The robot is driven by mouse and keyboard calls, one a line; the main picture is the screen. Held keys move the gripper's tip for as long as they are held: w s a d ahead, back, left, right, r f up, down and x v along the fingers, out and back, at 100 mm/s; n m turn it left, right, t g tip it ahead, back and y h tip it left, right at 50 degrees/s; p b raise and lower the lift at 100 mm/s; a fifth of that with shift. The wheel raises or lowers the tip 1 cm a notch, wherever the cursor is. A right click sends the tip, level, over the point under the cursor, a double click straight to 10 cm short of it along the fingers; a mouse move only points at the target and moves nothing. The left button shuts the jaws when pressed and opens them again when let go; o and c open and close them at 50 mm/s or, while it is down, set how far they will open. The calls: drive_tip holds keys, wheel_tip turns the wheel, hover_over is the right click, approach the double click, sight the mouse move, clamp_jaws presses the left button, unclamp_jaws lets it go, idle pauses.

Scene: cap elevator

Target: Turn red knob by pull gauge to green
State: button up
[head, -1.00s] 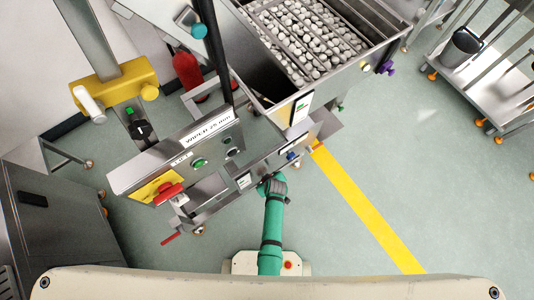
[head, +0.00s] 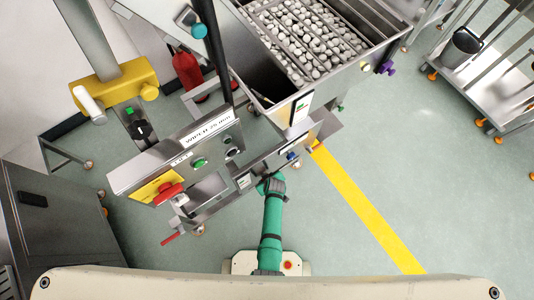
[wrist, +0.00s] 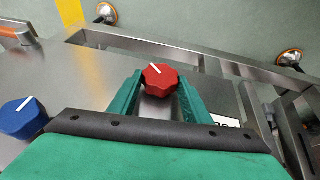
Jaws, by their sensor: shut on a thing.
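The red knob (wrist: 160,80) sits on a steel panel in the wrist view, its white pointer line aimed to the upper left. My green gripper (wrist: 161,87) has one finger on each side of it and is shut on it. In the head view my gripper (head: 270,183) is at the front edge of the steel machine, and it hides the red knob. A white upright plate with a green mark (head: 300,108) stands above the panel and may be the pull gauge; its reading is too small to tell.
A blue knob (wrist: 22,118) is left of my gripper in the wrist view. A red button on a yellow plate (head: 168,192) and a green button (head: 199,163) are on the control box to the left. Open floor (head: 345,245) lies to the right.

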drive_tip(key=g+y, duration=0.2)
drive_tip(key=shift+w+d+m+y, duration=0.3)
drive_tip(key=shift+w+d+m, duration=0.05)
drive_tip(key=shift+d+m, duration=0.05)
drive_tip(key=shift+w+d+m+g+y, duration=0.1)
drive_tip(key=shift+m+g+y, duration=0.1)
drive_tip(key=shift+g+y, duration=0.4)
drive_tip(key=shift+w+d+m+g+y, duration=0.1)
drive_tip(key=shift+m+g+y, duration=0.15)
drive_tip(key=shift+y, duration=0.55)
drive_tip(key=shift+s+f+g+y, duration=0.1)
drive_tip(key=shift+f+g+y, duration=0.05)
drive_tip(key=shift+g+y, duration=0.2)
drive_tip(key=o, duration=1.1)
drive_tip(key=shift+d, duration=0.1)
drive_tip(key=v, duration=1)
drive_tip(key=shift+d+r, duration=0.2)
drive_tip(key=shift+r, duration=0.15)
